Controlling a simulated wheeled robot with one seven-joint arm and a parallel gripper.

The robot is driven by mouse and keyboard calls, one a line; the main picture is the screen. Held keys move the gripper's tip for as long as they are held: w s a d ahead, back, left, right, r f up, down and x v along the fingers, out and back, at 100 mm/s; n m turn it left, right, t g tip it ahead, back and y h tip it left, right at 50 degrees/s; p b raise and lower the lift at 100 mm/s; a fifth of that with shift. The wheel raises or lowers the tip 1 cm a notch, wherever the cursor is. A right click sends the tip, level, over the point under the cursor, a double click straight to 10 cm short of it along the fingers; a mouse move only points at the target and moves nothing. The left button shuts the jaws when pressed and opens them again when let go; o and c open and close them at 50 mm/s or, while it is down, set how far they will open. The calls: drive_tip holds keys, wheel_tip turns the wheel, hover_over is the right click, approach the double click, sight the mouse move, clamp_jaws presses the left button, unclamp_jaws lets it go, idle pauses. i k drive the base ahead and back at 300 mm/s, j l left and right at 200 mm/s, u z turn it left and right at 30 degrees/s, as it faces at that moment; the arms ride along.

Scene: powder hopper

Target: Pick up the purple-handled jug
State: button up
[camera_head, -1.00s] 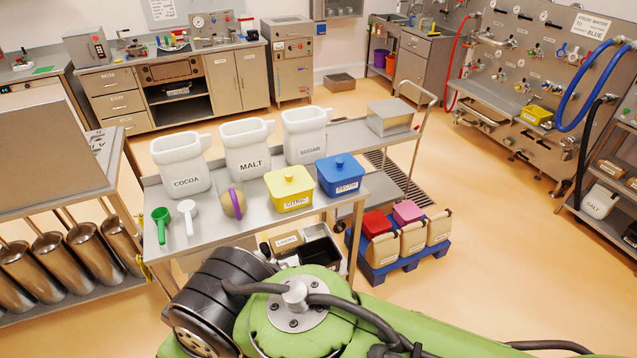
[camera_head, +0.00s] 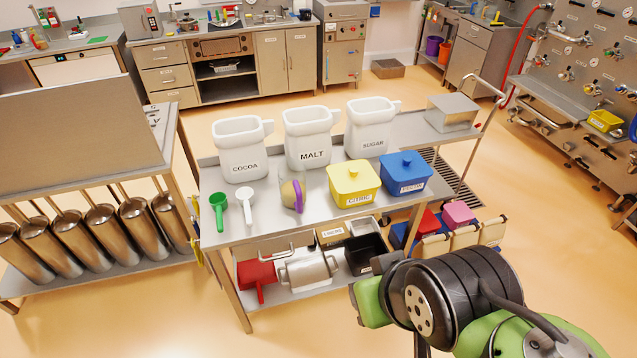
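The purple-handled jug (camera_head: 288,193) stands on the steel cart's top, near its front edge. It has a clear body with something tan in it, and its purple handle faces the front right. It sits between the white scoop (camera_head: 246,203) and the yellow CITRIC tub (camera_head: 352,186). My green and black arm fills the lower right of the view, in front of the cart and apart from the jug. My gripper is not in view.
White COCOA (camera_head: 241,158), MALT (camera_head: 310,146) and SUGAR (camera_head: 372,130) containers stand behind the jug. A green scoop (camera_head: 219,210) lies at left, and a blue tub (camera_head: 405,177) stands at right. A rack of metal cylinders (camera_head: 105,235) stands left of the cart. Floor in front is clear.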

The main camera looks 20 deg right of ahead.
sight(291, 173)
drive_tip(key=i+l+u, duration=0.2)
drive_tip(key=u, duration=0.25)
drive_tip(key=i+l+u, duration=0.3)
drive_tip(key=u, duration=0.15)
drive_tip(key=i+l+u, duration=0.15)
drive_tip(key=l+u, duration=0.25)
drive_tip(key=i+l+u, duration=0.1)
drive_tip(key=l+u, duration=0.35)
drive_tip(key=i+j, duration=0.05)
drive_tip(key=j, duration=0.05)
